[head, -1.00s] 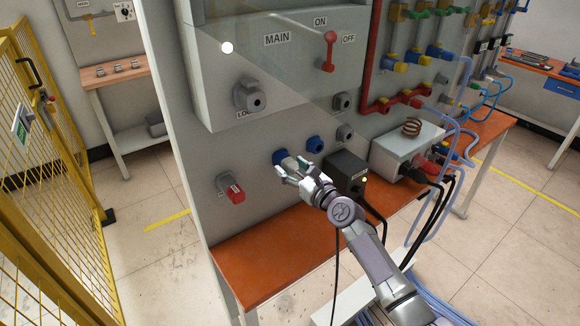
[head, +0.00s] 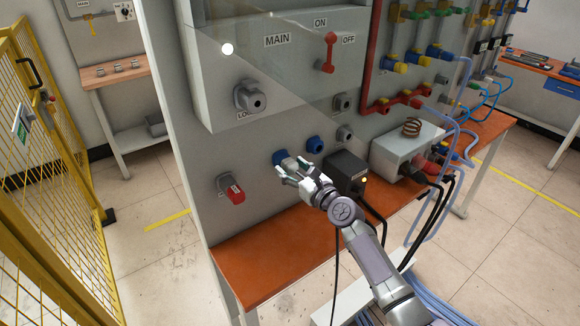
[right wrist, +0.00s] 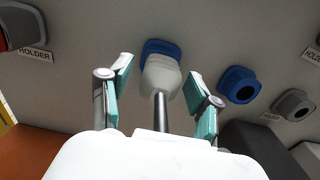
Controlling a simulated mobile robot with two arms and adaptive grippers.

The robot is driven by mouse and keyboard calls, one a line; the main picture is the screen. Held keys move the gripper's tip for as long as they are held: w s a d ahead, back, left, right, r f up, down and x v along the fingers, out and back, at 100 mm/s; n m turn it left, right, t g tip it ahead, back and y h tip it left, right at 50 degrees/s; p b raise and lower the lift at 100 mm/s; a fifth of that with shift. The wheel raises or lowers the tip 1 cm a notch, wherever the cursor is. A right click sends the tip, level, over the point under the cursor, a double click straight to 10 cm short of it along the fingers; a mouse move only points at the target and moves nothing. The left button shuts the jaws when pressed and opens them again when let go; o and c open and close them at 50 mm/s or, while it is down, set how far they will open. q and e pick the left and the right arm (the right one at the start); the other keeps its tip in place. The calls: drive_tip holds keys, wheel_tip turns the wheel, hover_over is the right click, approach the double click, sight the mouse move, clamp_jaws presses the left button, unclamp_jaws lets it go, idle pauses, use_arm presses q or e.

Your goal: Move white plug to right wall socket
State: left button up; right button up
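The white plug (right wrist: 161,76) sits in the left blue wall socket (right wrist: 162,47) on the grey panel, with a dark cable running down from it. In the head view the plug (head: 288,161) shows just beyond my gripper, next to the left blue socket (head: 279,157). The right blue wall socket (head: 315,145) is empty; it also shows in the right wrist view (right wrist: 240,85). My right gripper (right wrist: 160,95) is open, with one teal-padded finger on each side of the plug and visible gaps between. It also shows in the head view (head: 291,174). My left gripper is not in view.
A red plug (head: 232,190) sits in a holder to the left. A grey holder (head: 345,133) and a black box (head: 346,172) are to the right. The orange table (head: 262,262) lies below. Black cables hang near my right arm.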

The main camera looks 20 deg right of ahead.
sight(297, 172)
clamp_jaws()
drive_tip(key=shift+s, duration=0.1)
drive_tip(key=shift+f, duration=0.15)
drive_tip(key=shift+s+d, duration=0.15)
drive_tip(key=shift+s, duration=0.1)
drive_tip(key=shift+s+d+r+p, duration=0.1)
drive_tip(key=shift+s+d+p, duration=0.1)
drive_tip(key=shift+s, duration=0.15)
drive_tip(key=shift+s+d+r+p, duration=0.1)
drive_tip(key=shift+s+p, duration=0.1)
drive_tip(key=shift+s, duration=0.15)
drive_tip(key=shift+p+v, duration=0.6)
drive_tip(key=shift+v, duration=1.3)
